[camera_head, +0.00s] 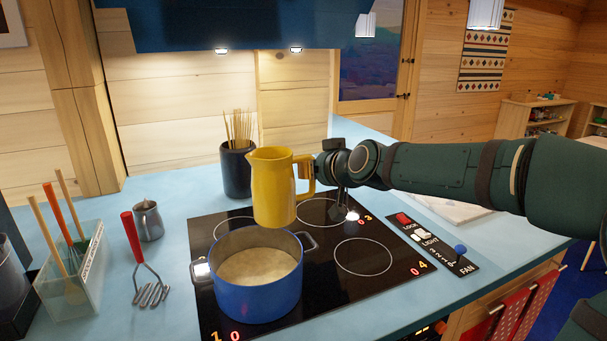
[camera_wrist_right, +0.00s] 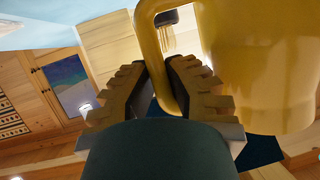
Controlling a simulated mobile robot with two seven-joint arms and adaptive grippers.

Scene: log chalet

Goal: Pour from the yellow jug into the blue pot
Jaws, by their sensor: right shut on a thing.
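The yellow jug (camera_head: 272,190) is held upright in the air, just above and behind the blue pot. My right gripper (camera_head: 312,172) comes in from the right and is shut on the jug's handle. In the right wrist view the gripper's fingers (camera_wrist_right: 160,88) close around the handle beside the jug's body (camera_wrist_right: 262,70). The blue pot (camera_head: 258,301) stands on the black cooktop at its front left and holds a pale, cream-coloured content. The inside of the jug is hidden. My left gripper is not in view.
The black cooktop (camera_head: 330,262) is set in a light blue counter. A dark holder with sticks (camera_head: 237,172) stands behind the jug. Cooktop controls (camera_head: 432,243) lie right.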

